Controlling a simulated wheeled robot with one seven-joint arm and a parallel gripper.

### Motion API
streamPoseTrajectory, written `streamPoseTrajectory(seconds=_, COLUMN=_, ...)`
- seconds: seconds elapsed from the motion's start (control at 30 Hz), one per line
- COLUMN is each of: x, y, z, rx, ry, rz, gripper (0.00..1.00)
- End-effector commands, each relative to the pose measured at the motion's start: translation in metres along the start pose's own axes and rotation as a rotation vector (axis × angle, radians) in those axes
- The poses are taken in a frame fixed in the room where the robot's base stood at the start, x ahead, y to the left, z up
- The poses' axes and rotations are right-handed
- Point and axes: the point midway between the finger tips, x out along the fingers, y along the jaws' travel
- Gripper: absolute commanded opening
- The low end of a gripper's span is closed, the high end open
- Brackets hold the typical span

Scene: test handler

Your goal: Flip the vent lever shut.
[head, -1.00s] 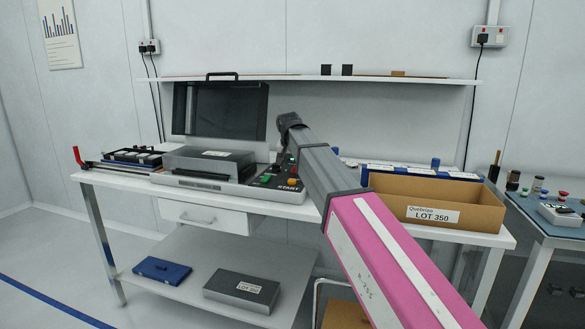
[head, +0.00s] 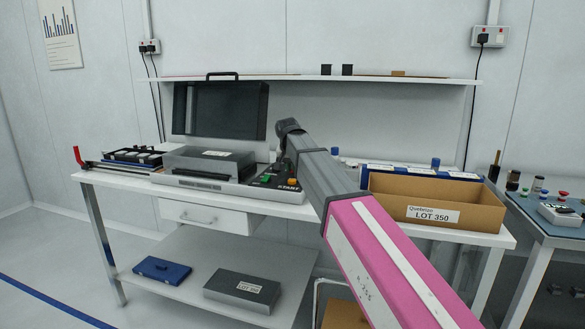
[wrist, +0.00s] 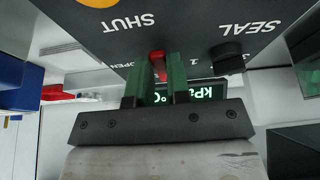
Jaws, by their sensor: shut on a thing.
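The red vent lever (wrist: 157,60) stands out from a dark control panel (wrist: 190,30) in the wrist view. The panel's lettering is upside down there: SHUT is above and left of the lever, OPEN is at its left. My gripper (wrist: 160,72) has its two green fingers closed on either side of the lever and is shut on it. The lever's base is partly hidden, so its exact angle cannot be told. In the head view the panel (head: 262,181) with START sits at the handler's right end; my arm hides the gripper and lever.
A black SEAL knob (wrist: 227,55) is close at the right of my fingers. A lit kPa/°C display (wrist: 200,94) lies behind them. In the head view a cardboard LOT 350 box (head: 450,219) stands on the bench right of my arm. The handler's dark lid (head: 220,110) is raised.

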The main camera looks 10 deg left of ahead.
Motion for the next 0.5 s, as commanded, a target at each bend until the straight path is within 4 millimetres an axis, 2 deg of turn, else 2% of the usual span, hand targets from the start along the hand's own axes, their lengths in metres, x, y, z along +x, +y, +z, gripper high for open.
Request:
streamPoseTrajectory(seconds=0.17, x=-0.0003, y=-0.0040, z=-0.0002, rx=0.060, ry=0.000, rz=0.025, gripper=0.00)
streamPoseTrajectory(seconds=0.43, x=-0.0004, y=-0.0039, z=-0.0001, rx=0.064, ry=0.000, rz=0.025, gripper=0.00)
streamPoseTrajectory(seconds=0.47, x=-0.0004, y=-0.0039, z=-0.0002, rx=0.064, ry=0.000, rz=0.025, gripper=0.27)
streamPoseTrajectory(seconds=0.5, x=-0.0004, y=-0.0039, z=-0.0002, rx=0.064, ry=0.000, rz=0.025, gripper=0.40)
